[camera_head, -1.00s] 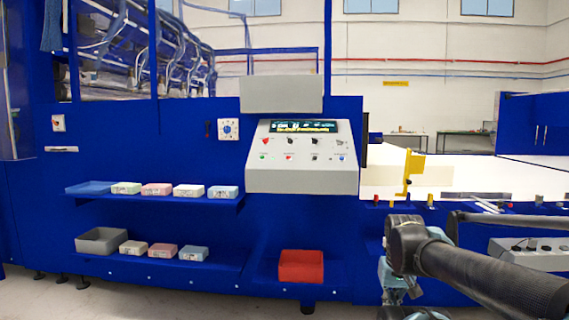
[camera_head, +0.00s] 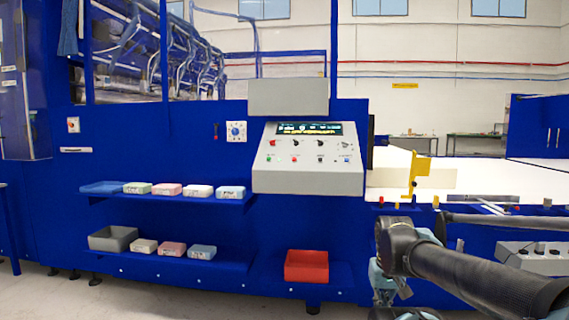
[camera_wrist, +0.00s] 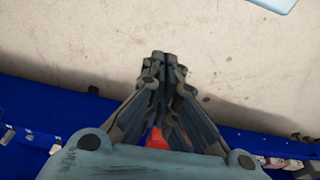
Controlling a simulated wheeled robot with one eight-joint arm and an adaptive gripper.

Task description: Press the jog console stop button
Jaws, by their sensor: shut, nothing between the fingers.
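A grey sloped console (camera_head: 308,180) with a lit display, several small knobs and red, green and blue buttons is on the blue machine in the head view. A smaller grey control box (camera_head: 535,257) with dark knobs is at the lower right, partly cut off by the frame edge. I cannot tell which of these is the jog console, or which button is stop. My gripper (camera_wrist: 165,60) is shut and empty in the wrist view, above pale floor and apart from both. My arm shows at the lower right of the head view.
A red bin (camera_head: 306,266) sits low under the sloped console. Shelves at left hold small boxes (camera_head: 168,190) and a grey bin (camera_head: 113,238). A yellow bracket (camera_head: 420,170) stands beside a white surface at right. Floor (camera_head: 200,295) is open in front.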

